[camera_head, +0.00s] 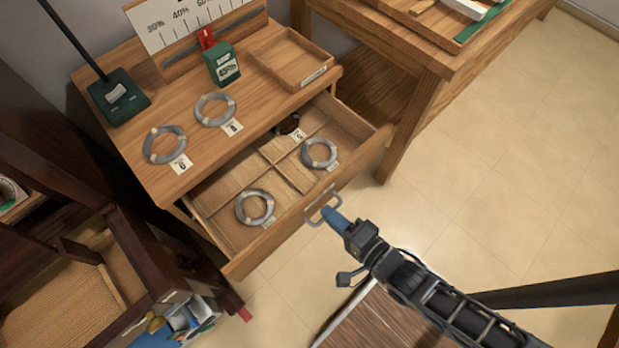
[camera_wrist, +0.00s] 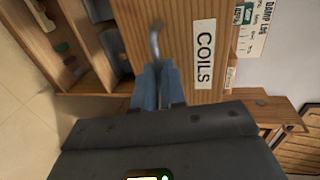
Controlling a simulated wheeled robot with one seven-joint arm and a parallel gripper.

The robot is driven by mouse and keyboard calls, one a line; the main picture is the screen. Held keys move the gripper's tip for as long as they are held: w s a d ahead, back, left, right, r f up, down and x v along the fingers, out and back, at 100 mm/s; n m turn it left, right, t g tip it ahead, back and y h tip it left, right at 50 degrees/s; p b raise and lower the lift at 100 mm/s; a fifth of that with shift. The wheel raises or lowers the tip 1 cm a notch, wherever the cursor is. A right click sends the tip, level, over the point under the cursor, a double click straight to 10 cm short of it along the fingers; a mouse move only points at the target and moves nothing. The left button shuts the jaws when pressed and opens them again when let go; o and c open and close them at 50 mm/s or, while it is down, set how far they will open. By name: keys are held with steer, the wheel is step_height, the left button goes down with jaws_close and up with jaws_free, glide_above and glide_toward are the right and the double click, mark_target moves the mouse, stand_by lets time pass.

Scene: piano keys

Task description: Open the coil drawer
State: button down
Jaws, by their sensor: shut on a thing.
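The coil drawer (camera_head: 288,222) stands pulled out from the wooden desk, its inside showing. It holds two grey wire coils (camera_head: 255,207) (camera_head: 319,153), a dark coil (camera_head: 288,123) and wooden dividers. Its metal handle (camera_head: 322,207) is on the front panel and also shows in the wrist view (camera_wrist: 156,42). My gripper (camera_head: 331,214), with blue fingertips, is at the handle and shut on it. In the wrist view the gripper (camera_wrist: 158,80) meets the handle beside a white label (camera_wrist: 205,54) reading COILS.
On the desk top (camera_head: 190,105) lie two more coils (camera_head: 165,144) (camera_head: 215,109), a green box (camera_head: 223,66) and a shallow tray (camera_head: 290,58). A dark wooden cabinet (camera_head: 120,250) stands at the left, close to the drawer's left end. Tiled floor (camera_head: 480,180) is open at the right.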

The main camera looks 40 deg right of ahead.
steer(key=f+v, duration=0.2)
steer(key=v, duration=1.1)
steer(key=shift+s+f+b, duration=0.3)
steer(key=shift+s+f, duration=0.05)
steer(key=shift+s, duration=0.25)
steer(key=c, duration=1.2)
jaws_free()
steer(key=shift+b+v, duration=0.6)
steer(key=shift+v, duration=3.3)
steer(key=shift+r, duration=0.1)
steer(key=w+r+n, duration=0.2)
steer(key=r+n, duration=0.4)
steer(key=r, duration=0.2)
steer(key=w+r+n, duration=0.2)
steer(key=r+n, duration=0.4)
steer(key=r, duration=0.2)
steer(key=w+r+n, duration=0.2)
steer(key=r+n, duration=0.4)
steer(key=r, duration=0.3)
steer(key=shift+w+r+g, duration=0.1)
steer(key=shift+w+g, duration=0.15)
steer(key=shift+g, duration=0.15)
